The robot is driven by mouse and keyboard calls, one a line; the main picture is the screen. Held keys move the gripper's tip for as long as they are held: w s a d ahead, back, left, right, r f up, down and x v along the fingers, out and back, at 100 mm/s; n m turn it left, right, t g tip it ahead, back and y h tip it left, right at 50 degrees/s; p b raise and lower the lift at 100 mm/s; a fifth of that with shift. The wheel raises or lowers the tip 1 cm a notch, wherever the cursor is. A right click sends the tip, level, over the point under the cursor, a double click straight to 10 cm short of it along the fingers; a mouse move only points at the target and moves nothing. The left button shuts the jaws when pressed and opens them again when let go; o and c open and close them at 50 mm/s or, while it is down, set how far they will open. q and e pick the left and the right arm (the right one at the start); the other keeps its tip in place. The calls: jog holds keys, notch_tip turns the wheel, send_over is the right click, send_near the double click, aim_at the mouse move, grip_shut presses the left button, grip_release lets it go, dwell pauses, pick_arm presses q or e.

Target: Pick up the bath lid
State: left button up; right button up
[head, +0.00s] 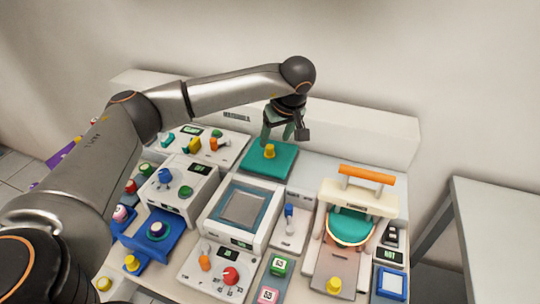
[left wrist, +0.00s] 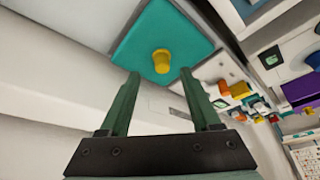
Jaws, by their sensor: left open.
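The bath lid is a flat teal square (head: 286,164) with a yellow knob (head: 269,151) on top, lying at the back of the worktop in the head view. In the left wrist view the lid (left wrist: 150,30) and its knob (left wrist: 161,62) show just beyond the fingertips. My left gripper (head: 277,137) is above the lid's back part, pointing down, with its green fingers apart. In the left wrist view the open fingers (left wrist: 160,76) have nothing between them, and the knob lines up with the gap. My right gripper is not in view.
A white box with a teal-rimmed grey basin (head: 264,215) stands in front of the lid. A device with an orange handle (head: 367,174) stands to the right. A white back ledge (head: 350,135) runs behind the lid. Panels with knobs (head: 185,190) crowd the left.

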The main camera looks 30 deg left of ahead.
aim_at(270, 147)
pick_arm(q)
jog(key=shift+a+x, duration=0.2)
jog(key=shift+x, duration=2.55)
jog(key=shift+c, duration=0.2)
grip_shut()
jog(key=shift+r, duration=0.1)
